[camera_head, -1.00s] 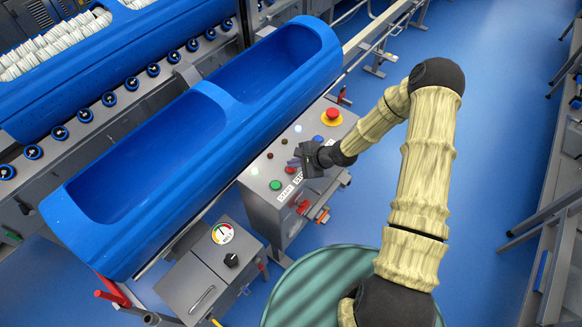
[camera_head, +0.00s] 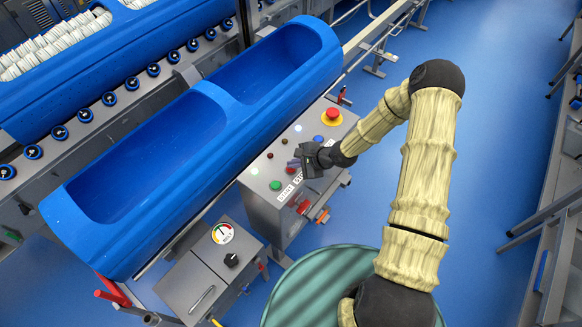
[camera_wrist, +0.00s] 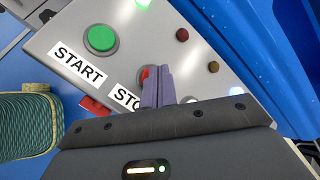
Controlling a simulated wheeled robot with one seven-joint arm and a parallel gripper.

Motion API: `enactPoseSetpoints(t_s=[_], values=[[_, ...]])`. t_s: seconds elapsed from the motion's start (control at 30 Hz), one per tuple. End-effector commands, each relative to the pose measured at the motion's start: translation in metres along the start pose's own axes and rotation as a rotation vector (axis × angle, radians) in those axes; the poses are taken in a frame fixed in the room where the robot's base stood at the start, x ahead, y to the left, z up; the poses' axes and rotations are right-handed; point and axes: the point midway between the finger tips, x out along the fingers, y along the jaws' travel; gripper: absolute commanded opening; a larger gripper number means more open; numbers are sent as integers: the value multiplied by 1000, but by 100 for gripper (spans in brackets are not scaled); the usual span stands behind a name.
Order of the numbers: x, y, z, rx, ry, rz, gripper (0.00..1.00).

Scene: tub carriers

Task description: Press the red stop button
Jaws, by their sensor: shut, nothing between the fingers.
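The red stop button (camera_wrist: 144,74) shows in the wrist view beside the "STOP" label (camera_wrist: 125,98), partly hidden behind my shut fingers. My gripper (camera_wrist: 160,72) has its fingers together, with the tips over the right part of the button; I cannot tell whether they touch it. A green button (camera_wrist: 101,38) above the "START" label (camera_wrist: 78,64) is left of my fingers.
A large red button on a yellow base (camera_head: 332,116) and a blue button (camera_head: 318,139) lie farther up the panel. A blue tub (camera_head: 130,195) runs along the panel's left side. Several small lamps dot the panel. A grey box with a dial (camera_head: 222,233) stands at the front.

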Motion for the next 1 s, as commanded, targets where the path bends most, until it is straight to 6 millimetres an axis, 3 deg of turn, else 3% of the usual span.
enactPoseSetpoints(t_s=[0.67,1.0], values=[[4,4,-3,0,0,1,0],[-3,-2,2,1,0,0,0]])
